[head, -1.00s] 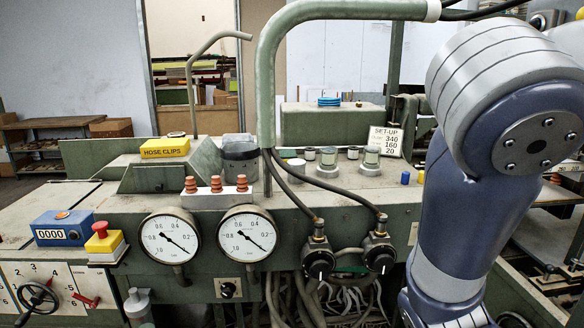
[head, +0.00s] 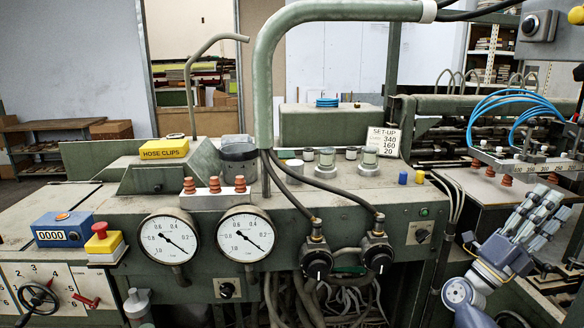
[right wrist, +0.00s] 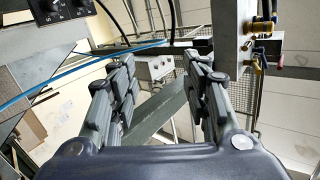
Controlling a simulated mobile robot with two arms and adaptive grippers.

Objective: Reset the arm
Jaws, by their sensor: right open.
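My right gripper (head: 550,205) is at the lower right of the head view, with its grey fingers pointing up and to the right. It is open and nothing shows between the fingers. In the right wrist view the fingers (right wrist: 157,68) stand apart, with a grey-green beam and a small box with knobs behind the gap. The gripper appears in front of the feeder's right end in the head view; whether it touches anything there I cannot tell. My left gripper is not in view.
A green console with two gauges (head: 170,239) and black regulators (head: 318,262) fills the middle. A suction bar (head: 525,162) with blue hoses (head: 512,105) is just above the right gripper. A red-topped stop button (head: 101,240) and a blue counter (head: 63,228) sit at left.

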